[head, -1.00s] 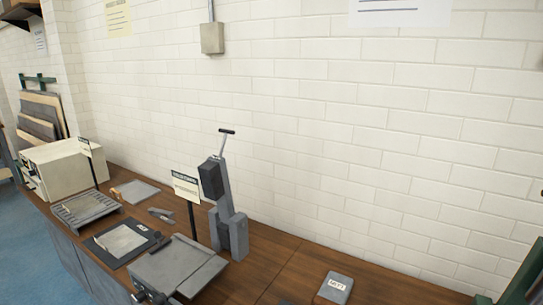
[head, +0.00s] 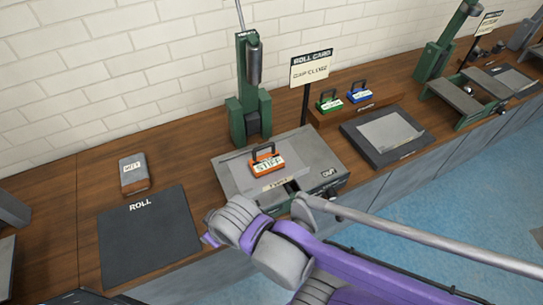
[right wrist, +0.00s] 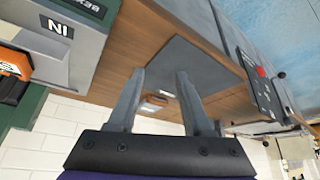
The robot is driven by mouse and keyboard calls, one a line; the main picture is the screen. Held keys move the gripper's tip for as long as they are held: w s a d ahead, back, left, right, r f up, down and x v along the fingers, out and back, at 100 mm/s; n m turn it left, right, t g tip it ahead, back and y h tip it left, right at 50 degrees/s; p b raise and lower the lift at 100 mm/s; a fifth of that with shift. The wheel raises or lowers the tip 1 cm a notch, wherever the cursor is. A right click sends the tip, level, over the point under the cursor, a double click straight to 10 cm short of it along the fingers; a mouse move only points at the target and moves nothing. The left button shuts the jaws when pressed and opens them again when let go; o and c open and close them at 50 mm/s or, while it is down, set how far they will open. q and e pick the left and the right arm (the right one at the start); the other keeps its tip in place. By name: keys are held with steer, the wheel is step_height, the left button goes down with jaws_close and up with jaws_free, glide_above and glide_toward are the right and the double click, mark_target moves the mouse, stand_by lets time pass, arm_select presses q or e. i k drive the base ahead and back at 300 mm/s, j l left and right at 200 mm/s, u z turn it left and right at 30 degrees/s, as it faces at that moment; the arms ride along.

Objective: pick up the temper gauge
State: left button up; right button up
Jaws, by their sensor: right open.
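No object in view is labelled as a temper gauge, so I cannot tell which one it is. An orange block with a dark handle and a white label reading STIFF (head: 266,162) sits on a grey flat-topped unit (head: 318,152). It also shows at the left edge of the right wrist view (right wrist: 14,65). A green handled block (head: 329,102) and a blue one (head: 359,93) stand on a wooden ledge behind. My right gripper (right wrist: 160,73) is open and empty above the bench, near the dark ROLL mat (head: 148,238). My left gripper is not in view.
A grey block with a white label (head: 134,175) lies behind the mat. A green upright press (head: 248,92) and a sign (head: 310,67) stand behind the grey unit. A dark plate (head: 388,135) lies to the right. Bare wood (head: 60,200) lies left of the mat.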

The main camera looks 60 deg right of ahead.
mark_target(260, 165)
steer(key=z, duration=1.95)
